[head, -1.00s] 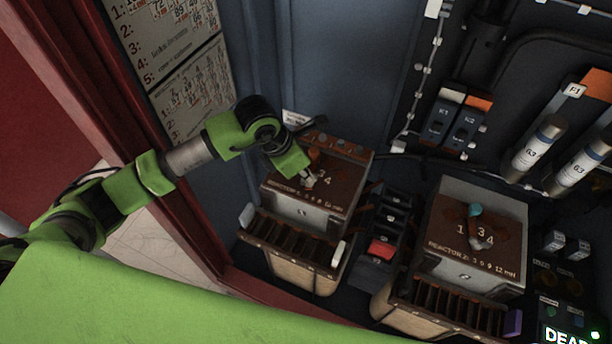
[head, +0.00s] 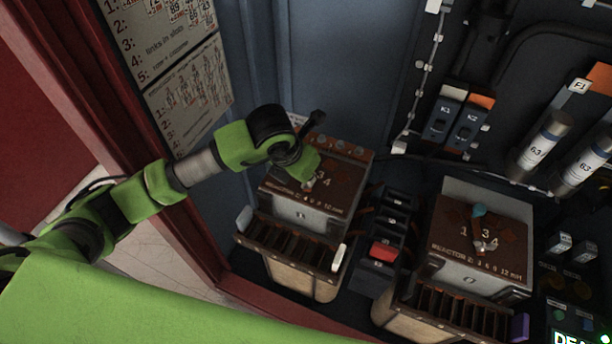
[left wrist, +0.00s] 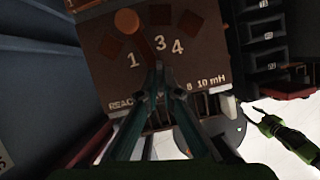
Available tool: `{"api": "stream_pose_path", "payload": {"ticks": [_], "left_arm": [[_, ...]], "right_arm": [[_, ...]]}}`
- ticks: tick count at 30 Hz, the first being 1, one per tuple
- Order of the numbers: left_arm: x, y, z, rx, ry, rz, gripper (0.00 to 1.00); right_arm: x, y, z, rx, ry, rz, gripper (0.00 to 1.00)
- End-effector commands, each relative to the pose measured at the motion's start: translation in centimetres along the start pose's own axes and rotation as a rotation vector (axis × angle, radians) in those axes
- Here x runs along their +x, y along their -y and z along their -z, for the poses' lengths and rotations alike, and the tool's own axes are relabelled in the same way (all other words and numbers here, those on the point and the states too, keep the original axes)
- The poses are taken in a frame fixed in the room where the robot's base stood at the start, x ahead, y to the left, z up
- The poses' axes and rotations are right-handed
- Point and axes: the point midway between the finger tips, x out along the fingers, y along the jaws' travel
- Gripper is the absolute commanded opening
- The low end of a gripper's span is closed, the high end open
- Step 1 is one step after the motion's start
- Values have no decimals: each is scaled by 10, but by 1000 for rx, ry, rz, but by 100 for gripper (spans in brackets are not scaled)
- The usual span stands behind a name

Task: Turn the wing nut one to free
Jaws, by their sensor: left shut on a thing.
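The reactor on the left (head: 307,205) has a brown top plate marked with numbers 1, 3 and 4. My left gripper (head: 309,182) reaches down onto the front middle of this plate. In the left wrist view its fingers (left wrist: 158,72) are closed together at the pivot below the numbers. The wing nut there is hidden between them; I cannot see its shape. An orange round end of a lever (left wrist: 127,20) shows beyond the fingertips, up and left between 1 and 3.
A second reactor (head: 470,262) stands to the right, with a teal-ended lever (head: 479,211) and a pale wing nut (head: 482,245). Between them is a terminal column with a red block (head: 383,251). The red cabinet frame (head: 200,250) is at left.

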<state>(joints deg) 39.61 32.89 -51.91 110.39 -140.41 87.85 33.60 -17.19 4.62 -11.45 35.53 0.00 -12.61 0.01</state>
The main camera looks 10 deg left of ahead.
Motion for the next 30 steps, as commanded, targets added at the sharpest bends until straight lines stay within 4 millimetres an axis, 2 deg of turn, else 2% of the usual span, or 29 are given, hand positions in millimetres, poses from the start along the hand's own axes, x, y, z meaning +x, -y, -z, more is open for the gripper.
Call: {"api": "stream_pose_path", "payload": {"ticks": [1, 6, 9, 20, 25, 30], "left_arm": [[4, 2, 7, 2, -17, 4, 0], [4, 2, 7, 2, -18, 5, 0], [4, 2, 7, 2, -18, 4, 22], [0, 1, 2, 2, -6, 2, 22], [-21, 1, 0, 3, -2, 2, 22], [-58, 0, 0, 3, -3, 1, 22]], "right_arm": [[1, 0, 0, 0, 0, 0, 40], [1, 0, 0, 0, 0, 0, 40], [1, 0, 0, 0, 0, 0, 40], [0, 0, 0, -1, 0, 0, 40], [0, 0, 0, 0, 0, 0, 40], [0, 0, 0, 0, 0, 1, 40]]}}
